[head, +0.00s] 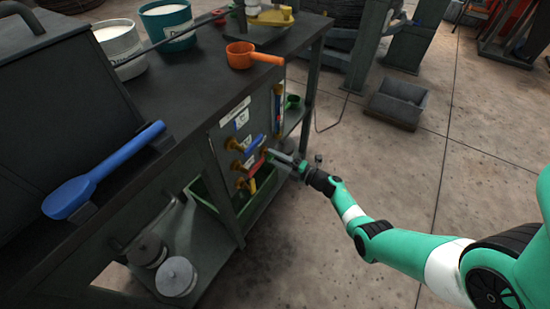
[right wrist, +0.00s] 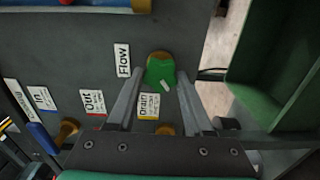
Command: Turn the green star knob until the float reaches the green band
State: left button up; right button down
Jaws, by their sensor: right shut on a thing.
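The green star knob (right wrist: 160,72) sits on a brass fitting beside the "Flow" label in the right wrist view. My right gripper (right wrist: 160,76) is shut on it, one finger on each side. In the head view my right gripper (head: 277,156) reaches the panel (head: 225,134) from the right and hides the knob. A narrow upright gauge (head: 278,105) with yellow and blue parts is on the panel's right side. Its end shows at the top of the right wrist view (right wrist: 85,5). I cannot make out the float or green band. My left gripper is not in view.
Brass valves with coloured handles (head: 236,144) sit close left of my right gripper. A green trough (head: 262,200) lies below. An orange scoop (head: 253,56) and a blue scoop (head: 100,172) lie on the bench top. The floor to the right is clear up to a grey bin (head: 398,103).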

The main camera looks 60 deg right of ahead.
jog(key=n, duration=0.5)
jog(key=shift+f+n, duration=0.1)
jog(key=shift+n, duration=0.3)
dwell(0.4)
jog(key=shift+c, duration=1.5)
grip_release()
jog(key=shift+s, duration=0.25)
jog(key=s+a+p, duration=0.1)
jog(key=s+p, duration=0.3)
jog(key=s, duration=0.7)
jog(key=shift+a, duration=0.3)
